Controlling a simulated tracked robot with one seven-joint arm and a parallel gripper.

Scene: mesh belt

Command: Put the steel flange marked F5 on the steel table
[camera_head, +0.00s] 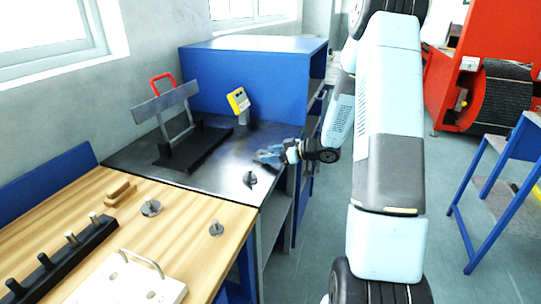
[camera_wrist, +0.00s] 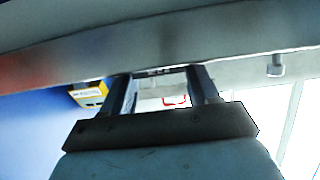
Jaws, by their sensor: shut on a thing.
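My gripper (camera_head: 268,156) is low over the dark steel table (camera_head: 205,175), near its right side. Its two fingers also show in the wrist view (camera_wrist: 162,80), spread apart around a small grey part that looks like a steel flange; most of it is hidden. I cannot read a mark on it or tell whether it touches the table. Another steel flange (camera_head: 250,179) stands upright on the steel table in front of my gripper; a stub shows at the right in the wrist view (camera_wrist: 275,66). Two more flanges (camera_head: 151,207) (camera_head: 216,228) stand on the wooden table.
A blue cabinet (camera_head: 255,60) is behind. The wooden table (camera_head: 175,245) holds a black peg rack (camera_head: 60,262) and a white block (camera_head: 125,285).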

